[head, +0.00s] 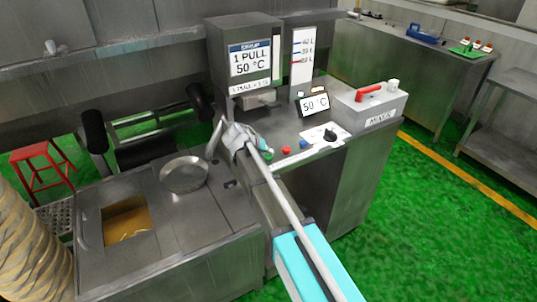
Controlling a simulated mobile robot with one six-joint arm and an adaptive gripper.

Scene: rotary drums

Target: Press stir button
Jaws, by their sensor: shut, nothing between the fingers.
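The control counter (340,185) stands in the middle of the head view. On its top are a red button (286,150), a blue button (303,144) and a black knob (330,135) on a white plate. Their labels are too small to read, so I cannot tell which is the stir button. My gripper (238,136) is shut and empty at the counter's left end, left of the red button and apart from it. My arm link passes in front of the counter's near edge and hides part of it.
A syrup dispenser (243,60) stands behind the buttons. A small 50 °C display (314,103) and a grey box with a red handle (368,104) are to the right. A round pan (184,173) lies on the lower steel bench to the left. Green floor is free at the right.

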